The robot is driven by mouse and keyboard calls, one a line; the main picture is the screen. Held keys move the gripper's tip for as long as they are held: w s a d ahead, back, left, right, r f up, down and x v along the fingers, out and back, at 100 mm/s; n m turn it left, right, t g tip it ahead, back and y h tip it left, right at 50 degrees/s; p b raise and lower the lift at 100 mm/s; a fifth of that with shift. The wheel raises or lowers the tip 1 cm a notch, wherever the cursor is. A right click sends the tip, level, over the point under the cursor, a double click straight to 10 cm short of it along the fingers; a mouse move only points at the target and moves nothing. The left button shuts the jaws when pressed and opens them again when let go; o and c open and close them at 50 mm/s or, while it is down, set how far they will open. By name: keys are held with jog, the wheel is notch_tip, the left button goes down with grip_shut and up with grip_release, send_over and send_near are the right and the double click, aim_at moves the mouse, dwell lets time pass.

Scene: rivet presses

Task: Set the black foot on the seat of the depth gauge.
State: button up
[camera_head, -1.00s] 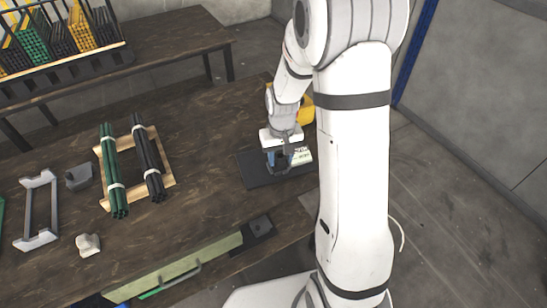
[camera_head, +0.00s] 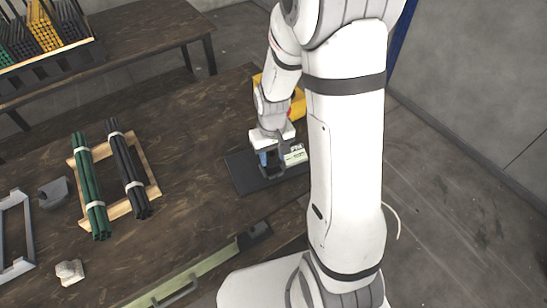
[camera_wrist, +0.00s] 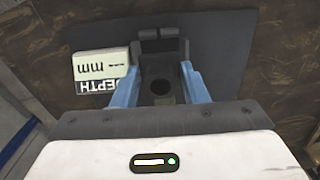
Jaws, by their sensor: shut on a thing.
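The depth gauge is a dark flat base (camera_head: 245,178) with a pale block (camera_head: 294,154) on it; in the wrist view the block (camera_wrist: 100,68) reads "DEPTH" and "mm". A dark upright bracket (camera_wrist: 158,40) stands beside the block. My gripper (camera_wrist: 160,78), with blue fingers, is low over the gauge base and shut on a dark piece (camera_wrist: 160,88), which seems to be the black foot. A round dark spot shows on it. The fingers and dark colours hide where the foot meets the seat, so I cannot tell if they touch. My gripper (camera_head: 270,160) also shows in the head view.
Green rods (camera_head: 90,185) and black rods (camera_head: 128,168) lie on a wooden frame to the left. A grey bracket (camera_head: 54,193) and a pale lump (camera_head: 69,272) are farther left. Something yellow (camera_head: 298,103) is behind my wrist. The tabletop between rods and gauge is clear.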

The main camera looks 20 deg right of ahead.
aim_at(273, 162)
jog(key=shift+f, duration=0.9)
jog(key=shift+s+f+b, duration=0.35)
jog(key=shift+f+b, duration=0.25)
jog(key=shift+b, duration=0.05)
jog(key=o, duration=0.7)
jog(key=shift+s, duration=0.1)
jog(key=shift+r+p, duration=0.35)
jog(key=shift+p, duration=0.1)
notch_tip(273, 162, up, 11)
jog(key=s+r+t, duration=0.1)
jog(key=s+r, duration=0.2)
jog(key=s, duration=0.1)
jog(key=s+r+m, duration=0.1)
jog(key=s+r, duration=0.3)
jog(key=s+r+t+p, duration=0.1)
jog(key=s+r, duration=0.3)
jog(key=s, duration=0.1)
jog(key=shift+s+d+m+t, duration=0.1)
jog(key=shift+d+m+t, duration=0.2)
jog(key=shift+d, duration=0.05)
